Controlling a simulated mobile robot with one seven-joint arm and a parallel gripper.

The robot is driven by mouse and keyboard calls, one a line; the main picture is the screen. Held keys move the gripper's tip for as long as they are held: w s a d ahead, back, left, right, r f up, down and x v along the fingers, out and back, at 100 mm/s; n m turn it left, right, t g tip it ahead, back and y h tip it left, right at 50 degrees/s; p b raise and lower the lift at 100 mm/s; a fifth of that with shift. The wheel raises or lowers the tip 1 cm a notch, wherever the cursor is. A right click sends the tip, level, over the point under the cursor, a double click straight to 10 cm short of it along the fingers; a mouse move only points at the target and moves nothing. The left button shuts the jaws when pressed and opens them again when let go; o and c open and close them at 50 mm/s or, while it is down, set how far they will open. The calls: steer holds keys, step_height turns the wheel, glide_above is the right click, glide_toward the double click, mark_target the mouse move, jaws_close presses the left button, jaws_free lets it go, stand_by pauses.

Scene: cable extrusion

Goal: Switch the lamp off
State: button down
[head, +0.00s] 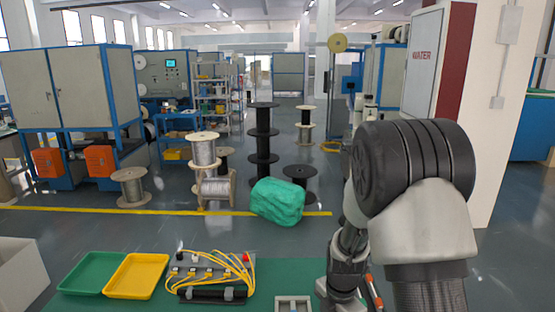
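A grey board (212,265) with yellow cables (235,280) sits on the green mat at the bottom, left of my arm. A black bar (212,294) with grey clamps lies along the front of the board. My arm comes down at the right of the board, and its end runs out of the bottom of the picture; my gripper does not show.
A yellow tray (136,276) and a green tray (92,272) lie left of the board. A pale square frame (293,304) lies at the bottom edge. An orange-red object (374,291) shows beside my arm. The green mat (293,272) is bare right of the board.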

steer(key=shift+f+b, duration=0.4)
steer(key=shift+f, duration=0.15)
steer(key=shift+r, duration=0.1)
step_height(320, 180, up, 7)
steer(key=p, duration=0.4)
stand_by(0.5)
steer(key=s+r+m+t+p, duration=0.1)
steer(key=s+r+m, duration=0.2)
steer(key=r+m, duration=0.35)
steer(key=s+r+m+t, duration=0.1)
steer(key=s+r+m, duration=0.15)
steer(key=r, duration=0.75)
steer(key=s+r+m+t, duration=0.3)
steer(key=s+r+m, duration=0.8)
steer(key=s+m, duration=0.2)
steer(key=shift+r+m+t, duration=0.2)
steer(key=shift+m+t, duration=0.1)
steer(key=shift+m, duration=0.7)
